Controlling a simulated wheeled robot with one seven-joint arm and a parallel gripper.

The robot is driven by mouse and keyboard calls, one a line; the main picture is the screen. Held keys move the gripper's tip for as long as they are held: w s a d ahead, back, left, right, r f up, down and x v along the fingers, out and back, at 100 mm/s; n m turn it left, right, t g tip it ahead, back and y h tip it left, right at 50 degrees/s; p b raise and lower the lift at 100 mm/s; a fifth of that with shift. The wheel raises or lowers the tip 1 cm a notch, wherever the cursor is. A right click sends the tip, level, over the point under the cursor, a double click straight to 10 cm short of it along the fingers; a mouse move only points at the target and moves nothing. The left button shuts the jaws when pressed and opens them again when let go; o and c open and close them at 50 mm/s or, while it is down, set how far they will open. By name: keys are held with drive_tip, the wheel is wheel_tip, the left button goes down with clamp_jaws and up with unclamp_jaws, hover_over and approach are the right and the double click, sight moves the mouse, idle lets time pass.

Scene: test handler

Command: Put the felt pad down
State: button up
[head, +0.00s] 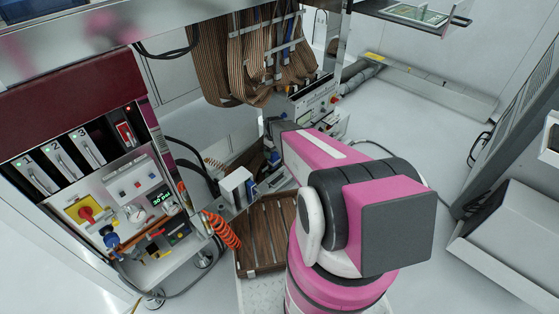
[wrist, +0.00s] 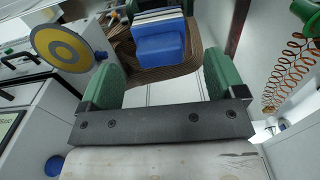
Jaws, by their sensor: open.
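My gripper (wrist: 162,68) is open in the wrist view, its two green-padded fingers wide apart with nothing held between them. Beyond the fingertips is a blue block (wrist: 160,48) with pale, layered edges along its top. It lies on or in front of a brown striped surface, apart from both fingers. I cannot make out a felt pad with certainty in either view. In the head view my gripper is hidden behind my pink and black arm.
A yellow and grey disc (wrist: 58,48) is near the left finger. An orange coil (wrist: 290,60) hangs at right.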

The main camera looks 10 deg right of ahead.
sight(274, 155)
wheel_tip(274, 155, up, 6)
drive_tip(key=shift+r, duration=0.25)
drive_tip(key=s+r+m, duration=0.6)
drive_tip(key=s+r, duration=1.3)
drive_tip(key=s, duration=0.2)
drive_tip(key=shift+s+r+m, duration=0.15)
drive_tip(key=shift+m, duration=0.25)
